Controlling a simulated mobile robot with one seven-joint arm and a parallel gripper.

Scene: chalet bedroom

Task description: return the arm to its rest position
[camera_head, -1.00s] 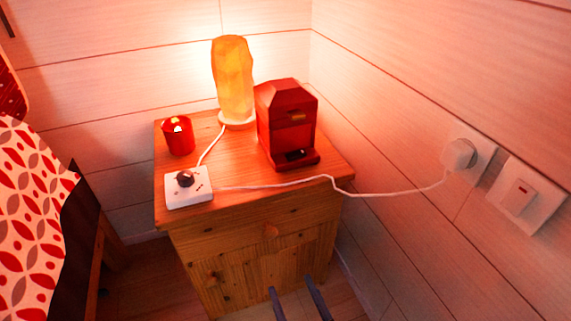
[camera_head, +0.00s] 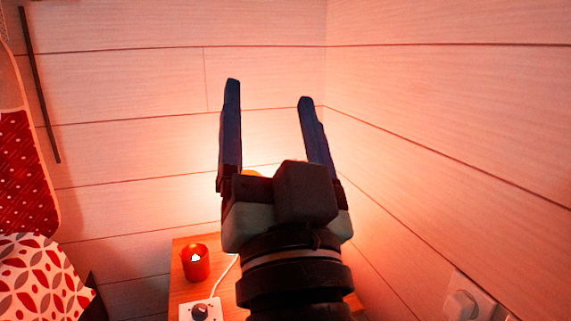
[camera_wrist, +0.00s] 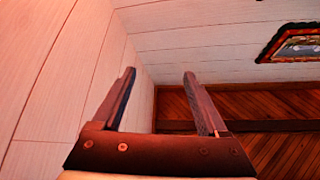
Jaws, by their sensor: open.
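My gripper (camera_head: 268,135) is raised in the middle of the head view, fingers pointing up and spread apart. It is open, with nothing between the fingers.
A plug and wall socket (camera_head: 466,303) are at the lower right. A patterned bed (camera_head: 45,275) is at the left. Panelled walls meet behind my gripper.

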